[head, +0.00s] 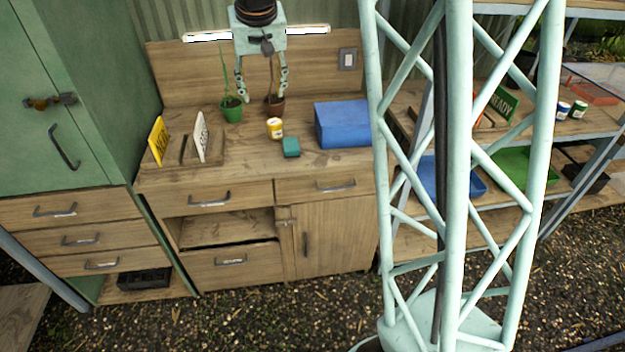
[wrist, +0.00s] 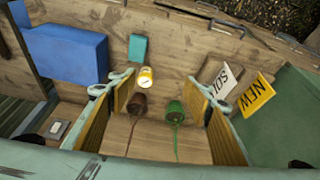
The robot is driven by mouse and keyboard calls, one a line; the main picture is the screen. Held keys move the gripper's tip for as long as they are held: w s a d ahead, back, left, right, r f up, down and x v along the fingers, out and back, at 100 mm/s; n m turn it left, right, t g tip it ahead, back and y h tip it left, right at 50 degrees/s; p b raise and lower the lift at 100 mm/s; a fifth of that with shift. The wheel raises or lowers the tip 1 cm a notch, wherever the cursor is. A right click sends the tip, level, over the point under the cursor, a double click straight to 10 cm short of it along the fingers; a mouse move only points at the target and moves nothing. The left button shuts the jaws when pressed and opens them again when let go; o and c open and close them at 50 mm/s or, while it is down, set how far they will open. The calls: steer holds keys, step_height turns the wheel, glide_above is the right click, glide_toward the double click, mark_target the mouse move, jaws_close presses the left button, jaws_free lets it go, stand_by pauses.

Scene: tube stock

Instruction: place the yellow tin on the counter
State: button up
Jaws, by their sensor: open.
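The yellow tin (head: 275,128), yellow with a white band, stands upright on the wooden counter (head: 240,160), left of the blue box and behind the small teal box. In the wrist view the tin (wrist: 146,78) shows beside the tip of the left finger; I cannot tell any contact there. My gripper (head: 262,94) hangs above the back of the counter, over the potted plants, with its fingers apart and nothing between them. In the head view the tin is below and in front of it. The wrist view also shows the gripper (wrist: 167,84) with its yellow pads wide apart.
A green pot (head: 232,110) and a brown pot (head: 274,105) with plants stand close under the fingers. A blue box (head: 342,124) and teal box (head: 291,147) are right of and near the tin. Yellow (head: 158,140) and white (head: 201,136) signs stand left. The counter's front middle is clear.

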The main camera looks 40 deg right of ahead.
steer(key=s+a+r+n, duration=0.1)
steer(key=s+a+r, duration=0.3)
steer(key=s, duration=0.4)
steer(key=s+a+r, duration=0.3)
steer(key=s+r, duration=0.1)
steer(key=s, duration=0.3)
steer(key=s+a+r+n, duration=0.1)
steer(key=s+a+r, duration=0.3)
steer(key=s, duration=0.4)
steer(key=s+a+f+n+y, duration=0.1)
steer(key=s+a, duration=0.2)
steer(key=s, duration=0.9)
steer(key=s+a+n, duration=0.1)
steer(key=s+a, duration=0.2)
steer(key=s, duration=1)
steer(key=shift+a+f+y, duration=0.2)
steer(key=shift+f+y, duration=0.15)
steer(key=shift+y, duration=0.05)
